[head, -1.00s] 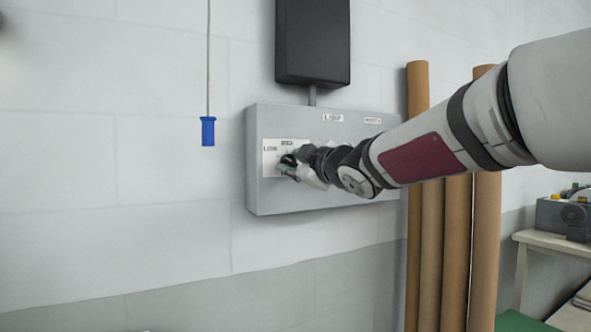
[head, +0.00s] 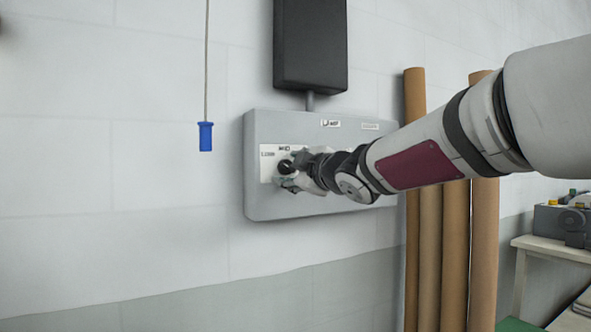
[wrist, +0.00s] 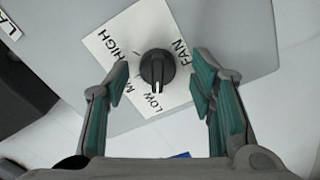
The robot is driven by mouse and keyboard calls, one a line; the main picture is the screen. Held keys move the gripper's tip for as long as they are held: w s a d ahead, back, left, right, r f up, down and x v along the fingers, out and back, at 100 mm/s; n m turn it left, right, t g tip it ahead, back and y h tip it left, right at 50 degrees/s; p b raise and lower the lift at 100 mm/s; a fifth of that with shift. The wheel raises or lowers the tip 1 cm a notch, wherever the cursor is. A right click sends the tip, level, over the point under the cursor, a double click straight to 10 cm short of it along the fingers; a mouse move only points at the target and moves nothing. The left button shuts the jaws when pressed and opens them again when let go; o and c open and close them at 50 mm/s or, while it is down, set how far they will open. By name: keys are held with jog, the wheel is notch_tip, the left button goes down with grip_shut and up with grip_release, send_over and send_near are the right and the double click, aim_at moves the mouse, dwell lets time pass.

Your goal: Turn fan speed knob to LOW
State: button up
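The fan speed knob (wrist: 157,68) is black and round with a raised grip, mounted on a white label plate (wrist: 182,104). In the wrist view the plate reads HIGH at upper left, a partly hidden word starting with M at left, LOW just below the knob, and FAN at right. My gripper (wrist: 158,78) is open, with a teal-padded finger on each side of the knob and visible gaps. In the head view the knob (head: 285,167) shows at the fingertips.
The grey control box (head: 258,205) hangs on the wall with a black box (head: 310,45) above it. A blue pull handle (head: 205,137) hangs left. Brown rolls (head: 430,245) stand at right, beside a table with equipment (head: 560,225).

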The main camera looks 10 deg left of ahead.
jog(key=shift+s+d+r, duration=0.1)
jog(key=shift+s+d, duration=0.2)
jog(key=shift+s, duration=0.1)
jog(key=v, duration=1.1)
